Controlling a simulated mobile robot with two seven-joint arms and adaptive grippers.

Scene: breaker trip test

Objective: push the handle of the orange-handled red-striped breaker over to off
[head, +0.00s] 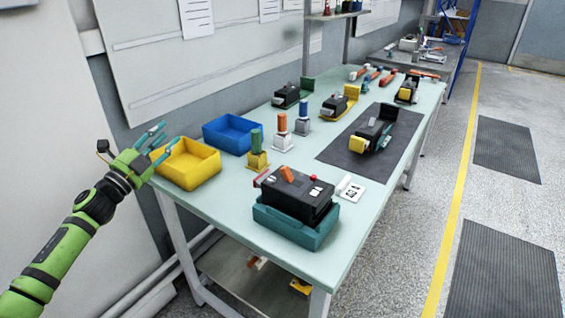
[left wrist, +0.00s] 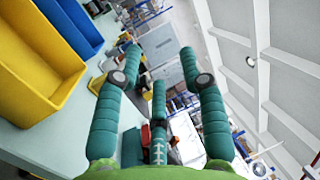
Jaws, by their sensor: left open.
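The breaker (head: 300,197) is a black box seated in a teal holder (head: 290,228) at the near end of the bench. Its orange handle (head: 287,174) stands up tilted from the top, and a red part shows at its left end. I cannot clearly make out a red stripe. My left gripper (head: 158,140) is open and empty, beside the yellow bin at the bench's left edge, well left of the breaker. Its teal fingers (left wrist: 160,62) are spread in the left wrist view. A red and dark patch behind the lower finger there is too hidden to name. My right gripper is out of view.
A yellow bin (head: 188,170) and a blue bin (head: 232,134) stand between my left gripper and the bench's back. Green, orange and blue-topped posts stand behind the breaker. More breakers sit farther back, one on a dark mat (head: 345,152). A white card (head: 350,189) lies right of the breaker.

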